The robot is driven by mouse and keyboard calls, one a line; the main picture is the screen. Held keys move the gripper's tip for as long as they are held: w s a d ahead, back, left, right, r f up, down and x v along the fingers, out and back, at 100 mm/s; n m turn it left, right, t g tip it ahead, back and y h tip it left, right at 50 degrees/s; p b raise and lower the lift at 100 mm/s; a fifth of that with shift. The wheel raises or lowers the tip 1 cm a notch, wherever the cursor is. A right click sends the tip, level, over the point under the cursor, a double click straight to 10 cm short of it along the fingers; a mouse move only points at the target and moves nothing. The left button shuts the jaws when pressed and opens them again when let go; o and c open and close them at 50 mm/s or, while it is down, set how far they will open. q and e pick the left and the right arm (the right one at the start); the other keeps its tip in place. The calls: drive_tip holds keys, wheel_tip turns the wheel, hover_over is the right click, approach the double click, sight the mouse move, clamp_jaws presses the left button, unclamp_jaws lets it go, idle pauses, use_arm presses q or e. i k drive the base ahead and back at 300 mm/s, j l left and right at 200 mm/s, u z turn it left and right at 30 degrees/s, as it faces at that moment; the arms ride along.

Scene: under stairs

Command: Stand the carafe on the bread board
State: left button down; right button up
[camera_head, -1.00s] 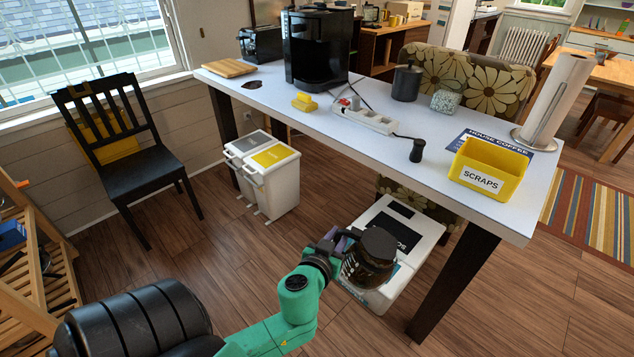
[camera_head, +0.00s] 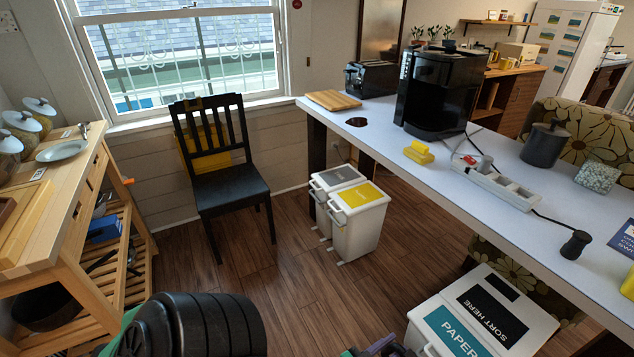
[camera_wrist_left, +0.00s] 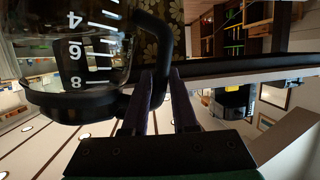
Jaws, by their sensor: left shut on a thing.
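The wooden bread board (camera_head: 334,100) lies flat at the far left end of the white table, with nothing on it. The glass carafe (camera_wrist_left: 85,55) shows only in the left wrist view, at upper left, with white scale marks and a black handle (camera_wrist_left: 152,60). My left gripper (camera_wrist_left: 160,75) is shut on this handle. In the head view only a sliver of my left gripper (camera_head: 378,347) shows at the bottom edge, and the carafe is out of frame. My right gripper is not in view.
On the white table (camera_head: 395,135) stand a black coffee maker (camera_head: 437,92), a toaster (camera_head: 370,80), a yellow item (camera_head: 419,152) and a power strip (camera_head: 495,185). A black chair (camera_head: 225,180), bins (camera_head: 355,215) and a paper box (camera_head: 480,315) stand on the floor. A wooden cart (camera_head: 75,220) is at left.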

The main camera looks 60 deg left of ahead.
sight(329, 98)
drive_tip(key=i+j, duration=0.1)
drive_tip(key=j, duration=0.35)
drive_tip(key=j+u, duration=0.1)
drive_tip(key=j, duration=0.4)
drive_tip(key=i+j, duration=0.15)
drive_tip(key=j, duration=0.3)
drive_tip(key=i+j+u, duration=0.1)
drive_tip(key=j, duration=0.4)
drive_tip(key=i+j, duration=0.1)
drive_tip(key=j, duration=0.35)
drive_tip(key=i+j+u, duration=0.1)
drive_tip(key=j, duration=0.35)
